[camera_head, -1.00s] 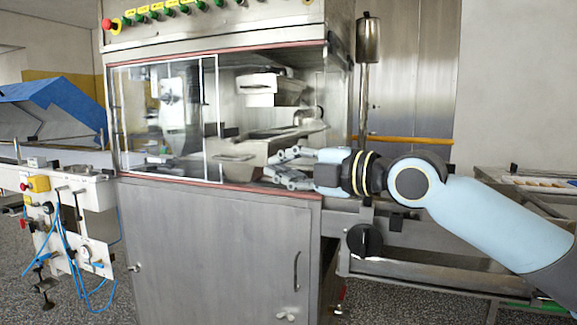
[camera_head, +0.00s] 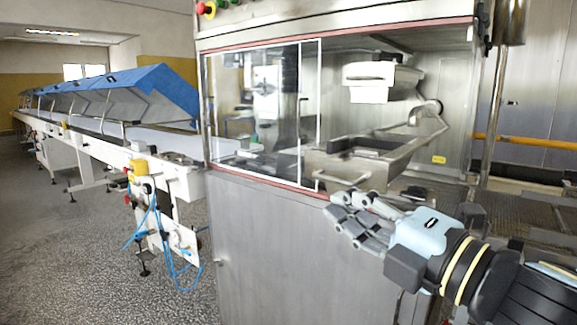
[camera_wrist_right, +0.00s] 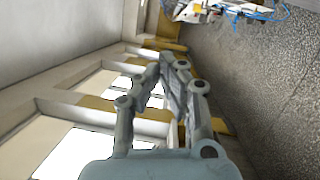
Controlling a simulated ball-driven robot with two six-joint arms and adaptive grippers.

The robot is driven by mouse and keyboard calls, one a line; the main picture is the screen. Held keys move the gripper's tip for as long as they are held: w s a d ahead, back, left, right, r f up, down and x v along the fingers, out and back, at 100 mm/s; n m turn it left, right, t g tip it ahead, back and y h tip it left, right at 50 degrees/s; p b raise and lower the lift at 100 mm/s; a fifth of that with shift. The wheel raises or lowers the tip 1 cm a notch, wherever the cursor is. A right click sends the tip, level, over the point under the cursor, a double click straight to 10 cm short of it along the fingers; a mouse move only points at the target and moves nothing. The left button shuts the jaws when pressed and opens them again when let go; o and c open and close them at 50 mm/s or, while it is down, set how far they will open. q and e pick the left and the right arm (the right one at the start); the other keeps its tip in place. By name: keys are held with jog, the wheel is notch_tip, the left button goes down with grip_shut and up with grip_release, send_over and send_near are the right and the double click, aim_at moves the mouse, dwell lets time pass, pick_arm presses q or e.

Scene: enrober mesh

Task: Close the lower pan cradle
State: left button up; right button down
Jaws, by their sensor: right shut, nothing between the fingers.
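The lower pan cradle (camera_head: 395,165) is a steel tray-like part inside the machine's open bay in the head view. My left gripper is out of view.
A framed clear panel (camera_head: 265,115) covers the bay's left side. A white upper unit (camera_head: 370,80) hangs above the cradle. A steel post (camera_head: 493,100) stands right of the bay. A long conveyor with blue covers (camera_head: 150,90) runs at left.

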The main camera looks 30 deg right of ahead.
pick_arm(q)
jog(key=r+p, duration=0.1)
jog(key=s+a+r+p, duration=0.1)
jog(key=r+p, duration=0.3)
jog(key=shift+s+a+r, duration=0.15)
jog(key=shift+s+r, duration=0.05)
pick_arm(e)
jog(key=w+d, duration=0.2)
jog(key=w, duration=0.7)
jog(key=shift+w+f+g, duration=0.25)
jog(key=shift+g, duration=0.15)
